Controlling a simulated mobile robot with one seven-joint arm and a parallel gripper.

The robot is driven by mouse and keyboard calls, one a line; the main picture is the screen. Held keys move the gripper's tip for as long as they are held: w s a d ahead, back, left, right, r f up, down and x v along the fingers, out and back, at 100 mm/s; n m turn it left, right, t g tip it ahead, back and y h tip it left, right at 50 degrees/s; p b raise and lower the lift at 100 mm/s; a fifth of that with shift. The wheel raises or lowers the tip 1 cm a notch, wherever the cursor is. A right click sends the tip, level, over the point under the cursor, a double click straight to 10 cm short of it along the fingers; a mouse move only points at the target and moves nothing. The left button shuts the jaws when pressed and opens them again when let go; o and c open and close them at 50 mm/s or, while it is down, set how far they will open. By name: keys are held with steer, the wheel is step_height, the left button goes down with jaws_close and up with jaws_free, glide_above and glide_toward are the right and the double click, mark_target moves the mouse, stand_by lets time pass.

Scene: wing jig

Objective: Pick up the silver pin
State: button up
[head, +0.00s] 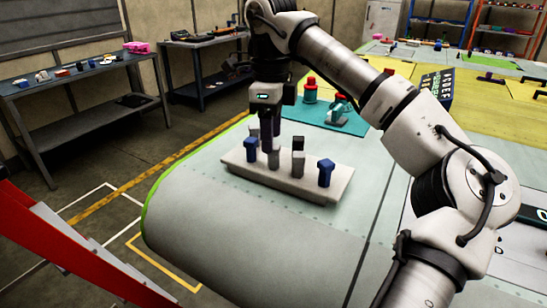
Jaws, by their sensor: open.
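A pale block (240,165) lies on the wing surface and holds several upright pins. A silver pin (274,160) stands near its middle, between a blue pin (250,149) on the left and a grey pin (298,160) with a darker top on the right. Another blue pin (325,173) stands at the right end. My gripper (272,148) points straight down over the block with its dark fingers at the silver pin's top. It is open. I cannot tell whether the fingers straddle the pin or sit just behind it. A dark grey pin (253,131) is partly hidden behind.
A teal mat (325,120) behind the block carries a red-topped bottle (310,90) and a small red and white tool (338,108). My arm spans the right side. The wing surface (220,220) in front of the block is clear, with its rounded edge at left.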

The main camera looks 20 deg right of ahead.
mark_target(274, 154)
steer(key=shift+w+d+f+p, duration=0.2)
steer(key=shift+f+p, duration=0.25)
steer(key=shift+f, duration=1.05)
steer(key=shift+w+d+f+p, duration=0.15)
steer(key=shift+f+p, duration=0.3)
steer(key=shift+f, duration=1.05)
steer(key=shift+s, duration=0.1)
jaws_close()
